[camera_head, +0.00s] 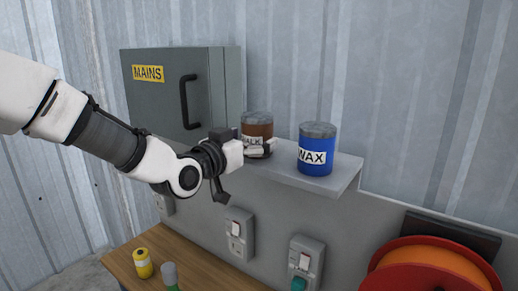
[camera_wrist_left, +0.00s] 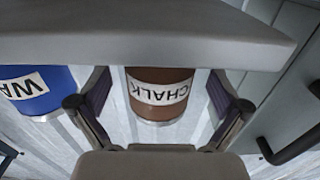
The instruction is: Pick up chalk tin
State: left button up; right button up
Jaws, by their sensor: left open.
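The chalk tin (camera_head: 257,125) is brown with a grey lid and a white CHALK label. It stands upright on the grey shelf (camera_head: 318,181), left of the blue wax tin (camera_head: 315,152). My left gripper (camera_head: 260,148) is in front of the chalk tin and hides its lower part in the head view. In the left wrist view, which is upside down, the chalk tin (camera_wrist_left: 158,108) shows between the two spread fingers of the open gripper, with a gap on each side. I cannot tell how far the fingers reach around it. My right gripper is not in view.
A grey MAINS cabinet (camera_head: 165,100) with a black handle stands at the left. Sockets (camera_head: 240,235) sit below the shelf. A wooden bench (camera_head: 195,263) holds a yellow container (camera_head: 142,263). An orange-red reel (camera_head: 430,270) is at lower right.

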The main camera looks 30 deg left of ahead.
pick_arm(q)
jog(key=shift+w+f+b, duration=0.4)
jog(key=shift+w+b, duration=0.05)
jog(key=shift+w, duration=0.25)
jog(key=shift+w+d+r, duration=0.1)
jog(key=shift+w+r, duration=0.1)
jog(key=shift+w, duration=0.05)
jog(key=shift+d+r, duration=0.1)
jog(key=shift+r, duration=0.15)
jog(key=c, duration=1.5)
